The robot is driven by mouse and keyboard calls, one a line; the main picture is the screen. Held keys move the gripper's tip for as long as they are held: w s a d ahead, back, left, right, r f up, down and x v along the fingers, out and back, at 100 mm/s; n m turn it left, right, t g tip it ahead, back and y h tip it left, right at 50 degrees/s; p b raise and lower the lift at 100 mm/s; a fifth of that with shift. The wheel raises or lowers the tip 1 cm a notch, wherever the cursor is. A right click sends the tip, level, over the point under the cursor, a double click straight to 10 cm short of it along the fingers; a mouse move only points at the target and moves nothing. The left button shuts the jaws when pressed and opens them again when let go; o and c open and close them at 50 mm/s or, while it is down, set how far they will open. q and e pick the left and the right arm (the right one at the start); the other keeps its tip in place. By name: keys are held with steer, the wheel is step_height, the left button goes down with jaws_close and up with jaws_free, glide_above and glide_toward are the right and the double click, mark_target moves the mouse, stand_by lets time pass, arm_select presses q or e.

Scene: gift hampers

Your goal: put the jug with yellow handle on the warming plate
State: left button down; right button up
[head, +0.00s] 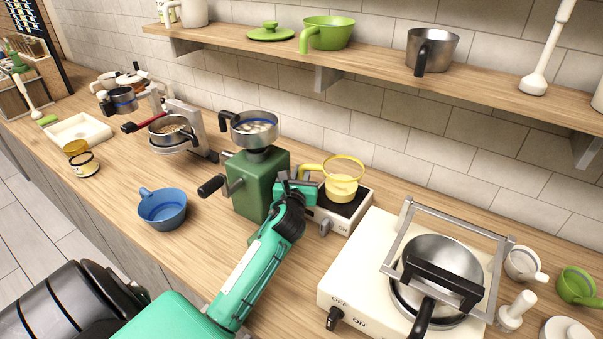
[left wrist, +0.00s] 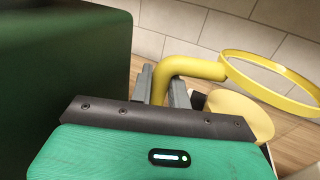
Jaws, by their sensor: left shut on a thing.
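The jug with yellow handle (head: 341,180) is see-through with a yellow rim and a yellow lower part. It is upright over the black top of the small white warming plate (head: 338,221); I cannot tell whether it touches the plate. My left gripper (head: 307,182) is shut on the jug's handle from the left. In the left wrist view the fingers (left wrist: 168,88) are closed around the yellow handle (left wrist: 196,67), and the jug's rim (left wrist: 268,78) shows at the right. The warming plate is mostly hidden there. My right gripper is not in view.
A green grinder (head: 262,178) stands close left of my left gripper, and its green side (left wrist: 65,60) fills the left of the wrist view. A white hob (head: 350,284) with a steel pan (head: 440,262) stands at right. A blue jug (head: 162,208) sits left. A shelf (head: 380,62) runs above.

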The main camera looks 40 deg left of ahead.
arm_select(q)
steer(key=c, duration=1.6)
jaws_free()
steer(key=shift+f, duration=0.1)
steer(key=shift+s+d, duration=0.1)
steer(key=shift+s, duration=0.15)
steer(key=b+v, duration=0.2)
steer(key=v, duration=0.9)
steer(key=shift+s+d, duration=0.1)
steer(key=shift+s, duration=0.15)
